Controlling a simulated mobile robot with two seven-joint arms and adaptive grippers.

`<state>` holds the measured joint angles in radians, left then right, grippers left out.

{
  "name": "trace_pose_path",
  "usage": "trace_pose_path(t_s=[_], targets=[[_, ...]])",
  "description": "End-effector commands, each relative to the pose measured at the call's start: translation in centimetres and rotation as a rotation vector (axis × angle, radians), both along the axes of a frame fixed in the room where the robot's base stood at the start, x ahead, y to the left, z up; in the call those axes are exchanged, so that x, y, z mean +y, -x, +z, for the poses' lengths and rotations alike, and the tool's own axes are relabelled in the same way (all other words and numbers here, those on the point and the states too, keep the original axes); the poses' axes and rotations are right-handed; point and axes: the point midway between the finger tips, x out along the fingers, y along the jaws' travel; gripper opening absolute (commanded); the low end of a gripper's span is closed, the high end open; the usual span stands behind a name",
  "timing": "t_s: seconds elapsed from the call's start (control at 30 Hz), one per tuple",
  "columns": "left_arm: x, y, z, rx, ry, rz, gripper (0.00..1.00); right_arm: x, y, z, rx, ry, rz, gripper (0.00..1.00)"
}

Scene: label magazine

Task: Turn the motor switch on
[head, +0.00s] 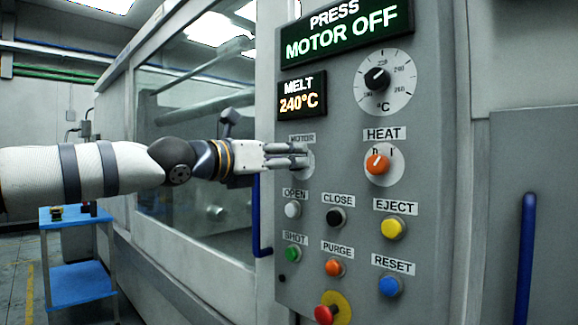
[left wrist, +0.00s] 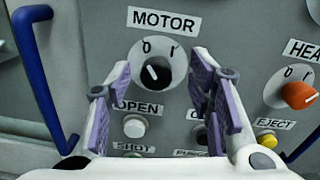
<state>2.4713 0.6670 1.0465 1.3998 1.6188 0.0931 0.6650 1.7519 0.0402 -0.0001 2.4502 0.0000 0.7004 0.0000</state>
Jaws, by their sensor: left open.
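The motor switch (left wrist: 155,73) is a black knob on a white round dial marked 0 and I, under the MOTOR label. Its white mark leans toward the 0 side. The display (head: 341,37) above reads PRESS MOTOR OFF. My left gripper (head: 303,155) is at the panel in front of this dial and hides the knob in the head view. In the left wrist view its fingers (left wrist: 162,72) are open, one on each side of the knob. I cannot tell whether they touch it. My right gripper is not in view.
The orange heat knob (head: 377,164) is right of the motor dial. Open (head: 292,209), close (head: 336,217) and eject (head: 393,228) buttons sit below. A red button (head: 325,314) is lower down. A blue handle (head: 256,215) stands left of the panel.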

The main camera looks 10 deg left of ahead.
Motion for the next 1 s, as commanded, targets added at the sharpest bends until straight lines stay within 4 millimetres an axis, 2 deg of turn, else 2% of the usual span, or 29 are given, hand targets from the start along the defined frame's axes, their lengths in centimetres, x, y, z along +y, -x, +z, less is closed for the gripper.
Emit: trace_pose_path(t_s=[0.03,0.37,0.47,0.6,1.0], targets=[[-0.2,-1.4,-2.0,0.028,0.0,0.001,0.48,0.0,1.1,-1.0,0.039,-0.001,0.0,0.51],[-0.7,-1.6,-1.1,0.016,-0.003,0.001,0.48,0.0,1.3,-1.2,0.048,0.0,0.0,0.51],[-0.7,-1.6,-1.1,0.016,-0.003,0.001,0.3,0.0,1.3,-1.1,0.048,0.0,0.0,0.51],[-0.7,-1.6,-1.1,0.017,-0.004,0.0,0.0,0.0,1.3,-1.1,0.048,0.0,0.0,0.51],[-0.7,-1.7,-1.3,-0.02,-0.063,0.0,0.0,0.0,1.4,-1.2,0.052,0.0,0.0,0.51]])
